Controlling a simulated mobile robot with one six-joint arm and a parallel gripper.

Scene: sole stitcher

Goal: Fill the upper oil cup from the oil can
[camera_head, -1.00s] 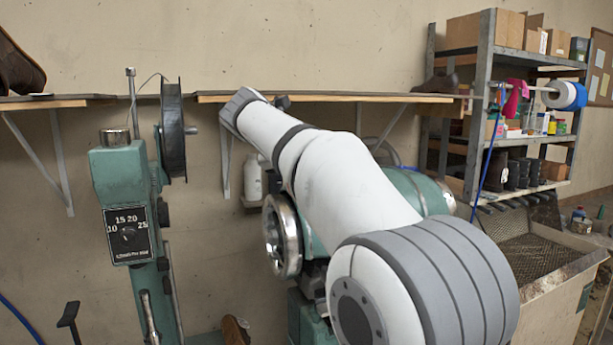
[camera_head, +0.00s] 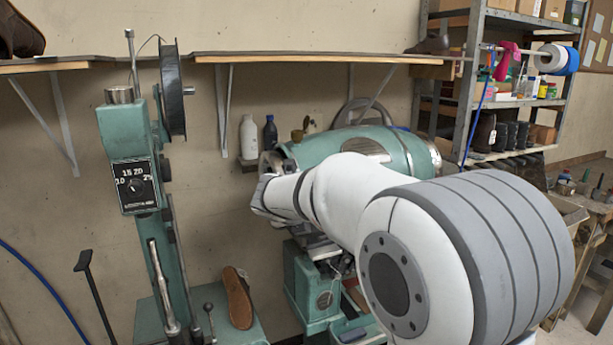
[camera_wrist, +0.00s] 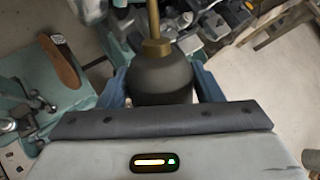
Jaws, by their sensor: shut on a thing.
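The oil can (camera_wrist: 162,75), a dark rounded body with a brass spout pointing up the picture, is between the blue fingers of my gripper (camera_wrist: 163,88) in the wrist view. My gripper is shut on it. In the head view my gripper and the can are hidden behind my white arm. The green stitcher (camera_head: 130,152) stands at the left with its dial. A metal cylinder on its top (camera_head: 123,94) looks like the upper oil cup; its inside cannot be seen.
A thread spool (camera_head: 173,90) stands right of the stitcher's top. A wall shelf (camera_head: 300,58) runs behind. A brown shoe (camera_head: 238,298) is on the stitcher's base. A green machine (camera_head: 360,148) is behind my arm. Bottles, one white (camera_head: 248,138), stand on a small ledge.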

